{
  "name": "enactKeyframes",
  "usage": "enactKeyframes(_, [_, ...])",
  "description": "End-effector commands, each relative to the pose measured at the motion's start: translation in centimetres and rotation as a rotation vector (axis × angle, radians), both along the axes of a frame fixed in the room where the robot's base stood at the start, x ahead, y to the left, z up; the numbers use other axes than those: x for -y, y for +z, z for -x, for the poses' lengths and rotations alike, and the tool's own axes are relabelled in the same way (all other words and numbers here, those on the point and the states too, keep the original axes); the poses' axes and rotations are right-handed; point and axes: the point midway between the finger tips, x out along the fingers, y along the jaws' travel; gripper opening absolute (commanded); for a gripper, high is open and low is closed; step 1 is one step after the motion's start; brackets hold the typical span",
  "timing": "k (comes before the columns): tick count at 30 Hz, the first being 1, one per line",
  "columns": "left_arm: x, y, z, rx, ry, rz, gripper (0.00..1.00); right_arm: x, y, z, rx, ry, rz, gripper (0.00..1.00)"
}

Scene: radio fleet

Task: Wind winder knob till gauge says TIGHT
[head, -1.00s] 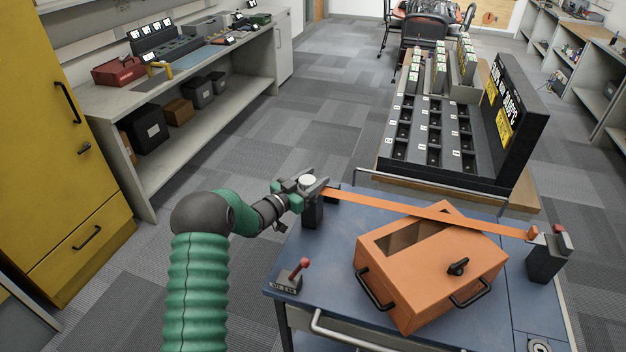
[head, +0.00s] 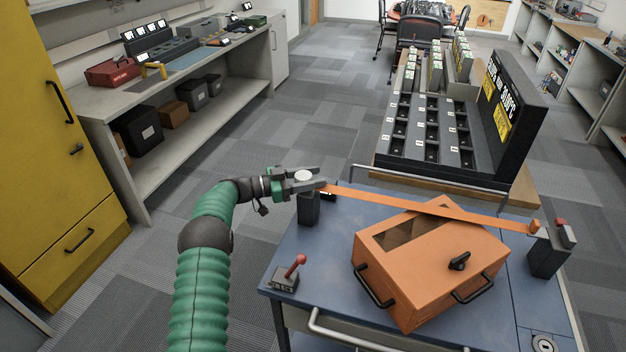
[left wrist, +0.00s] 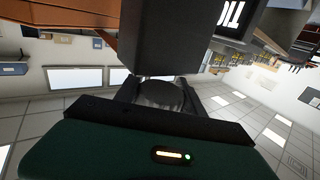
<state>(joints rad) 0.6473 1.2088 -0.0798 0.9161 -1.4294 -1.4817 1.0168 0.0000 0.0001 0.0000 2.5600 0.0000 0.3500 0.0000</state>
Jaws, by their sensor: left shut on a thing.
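My left gripper (head: 310,179) is shut on the winder knob (head: 303,176), a round piece with a pale top on a dark post (head: 309,209) at the cart's far left corner. In the left wrist view the dark knob (left wrist: 160,95) sits between the two fingers, close to a large dark block (left wrist: 170,38). An orange strap (head: 430,209) runs from this post across an orange case (head: 415,285) to a dark post (head: 547,255) at the right. No gauge reading can be made out. My right gripper is out of view.
The blue cart top (head: 320,265) carries a small red-handled lever (head: 290,272) at its front left. A black slotted rack (head: 430,130) stands behind the cart. A workbench (head: 190,85) and yellow cabinet (head: 60,150) are at the left. The floor between is clear.

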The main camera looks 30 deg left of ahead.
Motion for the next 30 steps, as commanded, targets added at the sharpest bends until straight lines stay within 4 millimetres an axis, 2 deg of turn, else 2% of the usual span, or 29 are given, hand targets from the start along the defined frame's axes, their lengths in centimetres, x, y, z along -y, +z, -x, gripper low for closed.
enactKeyframes(10, [-0.2, 0.3, 0.0, 0.004, 0.003, 0.002, 0.06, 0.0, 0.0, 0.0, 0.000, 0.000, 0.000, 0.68])
enactKeyframes(11, [-0.2, 0.3, 0.0, 0.004, 0.003, 0.002, 0.49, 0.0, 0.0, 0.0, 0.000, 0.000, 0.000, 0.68])
enactKeyframes(15, [-0.1, 0.2, 0.0, 0.003, 0.002, 0.001, 0.67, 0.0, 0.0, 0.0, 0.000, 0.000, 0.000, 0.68])
enactKeyframes(25, [-0.2, 0.1, 0.1, 0.002, 0.001, 0.001, 0.68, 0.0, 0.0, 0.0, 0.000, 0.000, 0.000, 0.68])
enactKeyframes(30, [-2.0, 0.1, 1.9, 0.000, 0.004, 0.001, 0.68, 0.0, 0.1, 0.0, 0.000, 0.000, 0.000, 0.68])
